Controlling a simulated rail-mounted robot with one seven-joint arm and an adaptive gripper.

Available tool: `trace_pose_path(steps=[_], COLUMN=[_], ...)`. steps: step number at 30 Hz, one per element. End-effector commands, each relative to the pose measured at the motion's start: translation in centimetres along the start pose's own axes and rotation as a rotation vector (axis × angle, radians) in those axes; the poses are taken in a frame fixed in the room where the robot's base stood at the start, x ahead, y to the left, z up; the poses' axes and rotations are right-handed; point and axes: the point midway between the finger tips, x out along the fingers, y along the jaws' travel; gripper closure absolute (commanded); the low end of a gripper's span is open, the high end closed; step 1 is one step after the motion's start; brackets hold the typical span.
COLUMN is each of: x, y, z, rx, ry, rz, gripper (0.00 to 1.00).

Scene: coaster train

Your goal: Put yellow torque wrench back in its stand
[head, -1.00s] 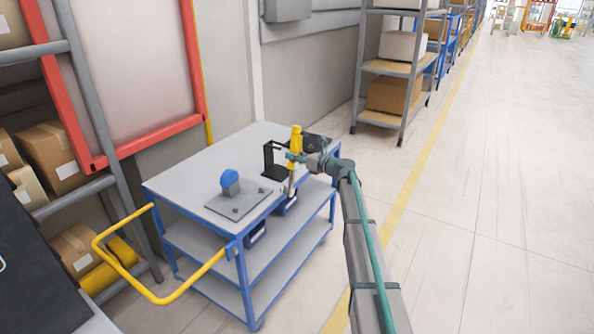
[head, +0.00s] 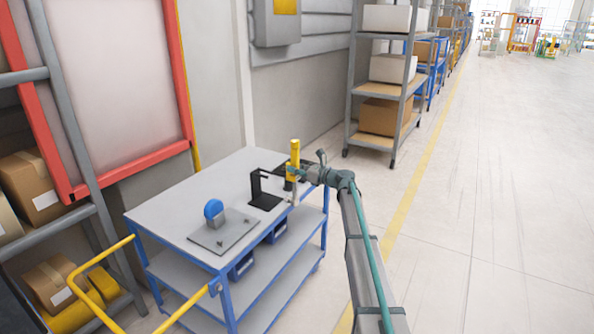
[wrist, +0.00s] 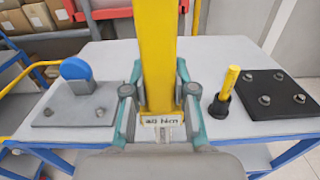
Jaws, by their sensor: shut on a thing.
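The yellow torque wrench (head: 295,152) stands upright in my gripper (head: 292,173), over the right-hand edge of the cart top in the head view. In the wrist view, its yellow body (wrist: 157,55) fills the middle, with a small label marked in Nm low down. My gripper's teal fingers (wrist: 157,108) are shut on it from both sides. The black stand (head: 264,200), a flat base with an upright bracket, is on the cart, just left of the wrench and apart from it. I cannot make out the stand in the wrist view; the wrench blocks the middle.
The blue-framed cart (head: 170,212) carries a grey plate (head: 205,240) with a blue round-topped part (head: 214,209). A black plate with bolts (wrist: 282,82) and a short yellow-handled piece in a black holder (wrist: 225,96) are on the right in the wrist view. Floor right of the cart is clear.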

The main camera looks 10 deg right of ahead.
Motion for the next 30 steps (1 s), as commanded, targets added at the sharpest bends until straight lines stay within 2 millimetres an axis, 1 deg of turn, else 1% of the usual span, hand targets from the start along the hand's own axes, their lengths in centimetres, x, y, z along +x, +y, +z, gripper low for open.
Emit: trace_pose_path(steps=[1,6,15,30], x=[0.5,2.1,4.7,4.7], y=[0.0,0.0,0.1,0.0], z=[0.2,0.3,0.3,0.4], rx=[0.001,0.001,0.002,0.002], ry=[-0.004,-0.004,-0.004,-0.004], rz=[0.001,0.003,0.002,0.001], gripper=[1.0,1.0,1.0,1.0])
